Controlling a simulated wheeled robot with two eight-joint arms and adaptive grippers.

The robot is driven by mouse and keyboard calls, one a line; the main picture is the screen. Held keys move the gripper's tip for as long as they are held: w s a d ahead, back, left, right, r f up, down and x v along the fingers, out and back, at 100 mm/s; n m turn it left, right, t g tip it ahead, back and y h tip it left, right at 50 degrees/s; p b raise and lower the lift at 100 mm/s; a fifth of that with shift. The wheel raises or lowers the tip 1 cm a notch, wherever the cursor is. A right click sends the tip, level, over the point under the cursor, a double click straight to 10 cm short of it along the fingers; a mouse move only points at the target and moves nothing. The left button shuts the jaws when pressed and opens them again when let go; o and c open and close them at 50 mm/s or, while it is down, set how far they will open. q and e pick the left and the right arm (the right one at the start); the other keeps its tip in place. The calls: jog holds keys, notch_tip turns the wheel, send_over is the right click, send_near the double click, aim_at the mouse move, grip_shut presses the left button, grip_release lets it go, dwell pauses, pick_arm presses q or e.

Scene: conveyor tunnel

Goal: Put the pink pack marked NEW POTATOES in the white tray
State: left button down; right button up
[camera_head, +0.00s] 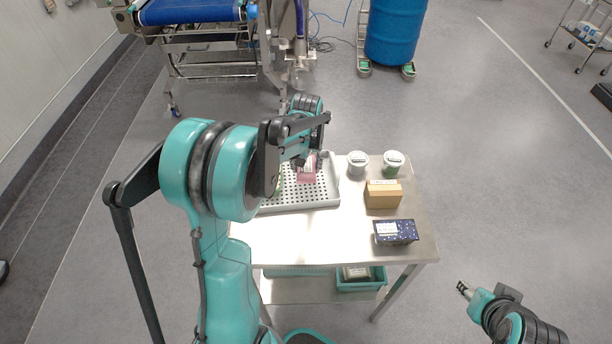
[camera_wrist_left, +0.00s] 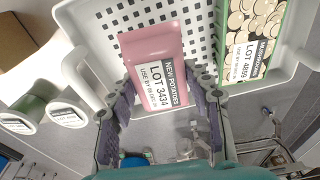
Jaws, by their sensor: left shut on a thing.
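The pink pack marked NEW POTATOES (camera_wrist_left: 152,45) is between the fingers of my left gripper (camera_wrist_left: 160,98), which is shut on it. In the head view the pack (camera_head: 308,173) shows below my left gripper (camera_head: 300,160), over the perforated white tray (camera_head: 305,207). The tray's holed floor (camera_wrist_left: 196,22) shows behind the pack in the left wrist view. I cannot tell whether the pack touches the floor. A green pack of mushrooms (camera_wrist_left: 250,40) lies in the tray beside it. My right gripper (camera_head: 465,289) is off the table at lower right, too small to judge.
On the table right of the tray stand two white-lidded tubs (camera_head: 357,164) (camera_head: 394,163), a brown box (camera_head: 383,195) and a dark blue box (camera_head: 396,232). A teal crate (camera_head: 361,284) is on the lower shelf. The table's front middle is clear.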

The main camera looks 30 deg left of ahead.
aim_at(306, 173)
pick_arm(q)
jog(key=shift+f+b, duration=0.8)
jog(key=shift+f, duration=1.2)
jog(key=shift+f, duration=0.1)
jog(key=c, duration=0.7)
grip_release()
